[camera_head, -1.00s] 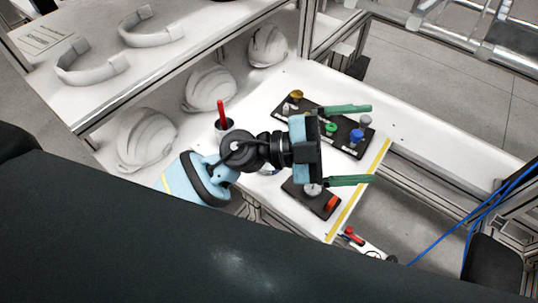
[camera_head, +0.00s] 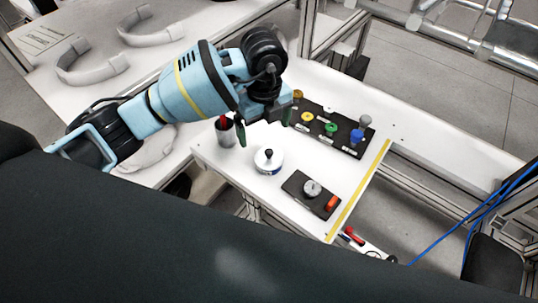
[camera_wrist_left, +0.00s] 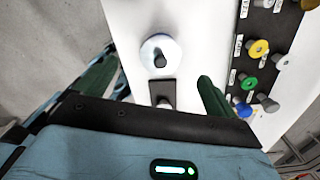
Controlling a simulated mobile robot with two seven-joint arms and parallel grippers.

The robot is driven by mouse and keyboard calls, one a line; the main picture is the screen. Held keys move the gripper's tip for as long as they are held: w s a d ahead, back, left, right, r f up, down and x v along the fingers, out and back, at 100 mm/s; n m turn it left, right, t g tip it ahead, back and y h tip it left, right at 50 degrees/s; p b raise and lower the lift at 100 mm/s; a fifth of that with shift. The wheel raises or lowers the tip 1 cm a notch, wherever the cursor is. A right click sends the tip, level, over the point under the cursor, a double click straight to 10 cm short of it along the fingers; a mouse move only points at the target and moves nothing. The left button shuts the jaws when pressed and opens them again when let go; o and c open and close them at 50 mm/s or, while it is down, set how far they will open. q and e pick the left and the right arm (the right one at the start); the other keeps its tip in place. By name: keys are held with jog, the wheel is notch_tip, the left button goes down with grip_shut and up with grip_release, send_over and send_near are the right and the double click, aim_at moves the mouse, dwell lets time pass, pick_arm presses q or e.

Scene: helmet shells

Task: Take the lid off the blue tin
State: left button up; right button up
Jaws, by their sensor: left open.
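The tin (camera_head: 268,160) stands on the white table, with a pale round lid, a black knob on top and a little blue at its lower side. The lid is on it. It also shows in the left wrist view (camera_wrist_left: 160,51), from above, ahead of the fingers. My left gripper (camera_head: 264,125) hangs with its green fingers pointing down, above and behind the tin in the head view. It is open and empty, its fingers apart in the left wrist view (camera_wrist_left: 155,88). My right gripper is not in view.
A dark cup (camera_head: 226,137) with a red item stands left of the tin. A dark board (camera_head: 312,207) with a grey knob and an orange part lies to the right. A longer board (camera_head: 345,130) with coloured knobs lies behind. White helmet parts rest on the left shelf (camera_head: 60,25).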

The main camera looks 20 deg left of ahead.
aim_at(269, 151)
pick_arm(q)
jog(key=shift+d+f, duration=0.1)
jog(key=shift+f, duration=1.25)
jog(key=shift+s+d+f, duration=0.1)
jog(key=shift+d+f, duration=0.1)
jog(key=shift+f, duration=0.65)
jog(key=shift+s+d+f, duration=0.1)
jog(key=shift+d+f, duration=0.05)
jog(key=shift+f, duration=0.75)
jog(key=shift+s+d+f, duration=0.1)
jog(key=shift+d+f, duration=0.1)
jog(key=shift+f, duration=0.65)
jog(key=c, duration=1)
